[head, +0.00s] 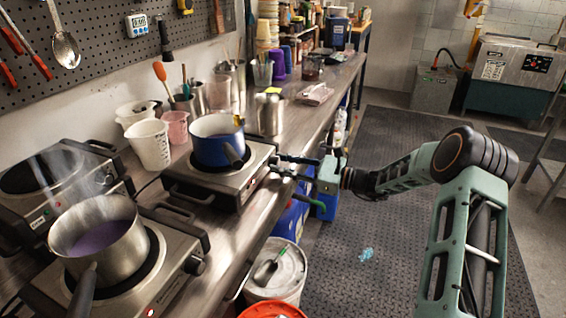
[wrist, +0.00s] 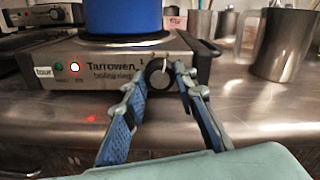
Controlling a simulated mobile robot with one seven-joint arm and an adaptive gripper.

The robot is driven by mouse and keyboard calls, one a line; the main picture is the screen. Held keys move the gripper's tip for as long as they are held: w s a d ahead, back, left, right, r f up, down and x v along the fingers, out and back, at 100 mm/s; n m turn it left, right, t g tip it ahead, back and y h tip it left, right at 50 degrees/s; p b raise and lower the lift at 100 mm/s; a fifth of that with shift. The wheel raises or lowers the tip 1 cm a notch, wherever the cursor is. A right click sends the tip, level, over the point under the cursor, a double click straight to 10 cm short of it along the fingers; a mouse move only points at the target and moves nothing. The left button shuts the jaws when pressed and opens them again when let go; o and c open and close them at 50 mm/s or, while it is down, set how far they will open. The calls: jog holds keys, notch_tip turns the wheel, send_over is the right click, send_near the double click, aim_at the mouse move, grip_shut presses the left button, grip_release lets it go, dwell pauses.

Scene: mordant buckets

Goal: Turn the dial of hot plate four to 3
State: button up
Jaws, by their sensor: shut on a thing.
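The hot plate (wrist: 40,57) is a steel unit with a black label "Tarrowen boiling ring" and a small white tag that seems to read "four". Its round dial (wrist: 158,72) sits at the right of the front panel, with a pale mark near its top; small digits show above it, but the exact setting is hard to read. My gripper (wrist: 161,78) is shut on the dial, one blue finger on each side. In the head view the hot plate (head: 207,192) carries a blue pot, and my gripper (head: 283,166) reaches its front from the right, hiding the dial.
The blue pot (head: 215,148) stands on the ring. A steel jug (wrist: 284,45) stands to the right. Nearer hot plates include one with a steel pot (head: 103,255) of purple liquid. Buckets stand below the bench edge.

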dwell(0.3)
jog(key=o, duration=1.2)
jog(key=shift+c, duration=0.2)
jog(key=v, duration=1.2)
